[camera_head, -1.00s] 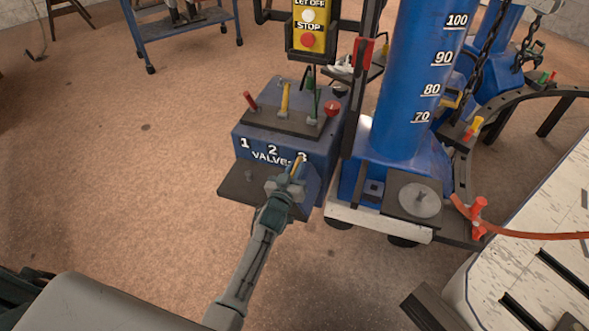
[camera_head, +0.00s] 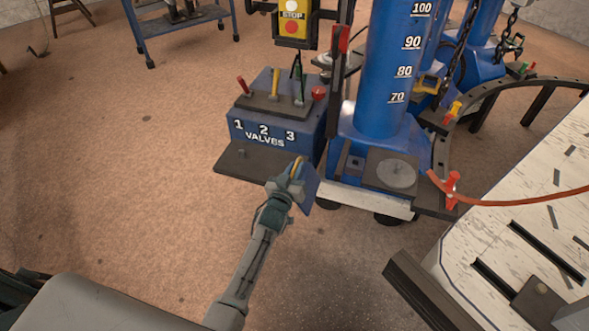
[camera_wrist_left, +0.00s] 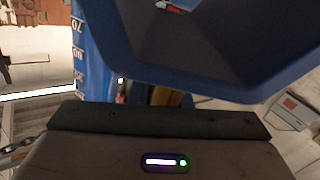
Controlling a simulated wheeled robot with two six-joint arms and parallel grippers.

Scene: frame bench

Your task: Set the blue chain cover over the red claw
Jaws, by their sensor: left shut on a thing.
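My left gripper (camera_head: 294,174) is shut on the blue chain cover (camera_head: 309,190), in front of the valve box. The cover is partly hidden behind the gripper. In the left wrist view the cover (camera_wrist_left: 240,87) fills the upper right as a hollow blue shell with dark inner walls. A red clamp-like piece (camera_head: 452,190), which fits the red claw, stands on the low end of the dark curved rail, right of the blue tower. The cover is well to its left and apart from it. My right gripper is not in view.
The valve box (camera_head: 265,118) with coloured levers and its dark front shelf (camera_head: 240,160) stand behind the gripper. A red hose (camera_head: 530,202) crosses the white bench (camera_head: 465,235).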

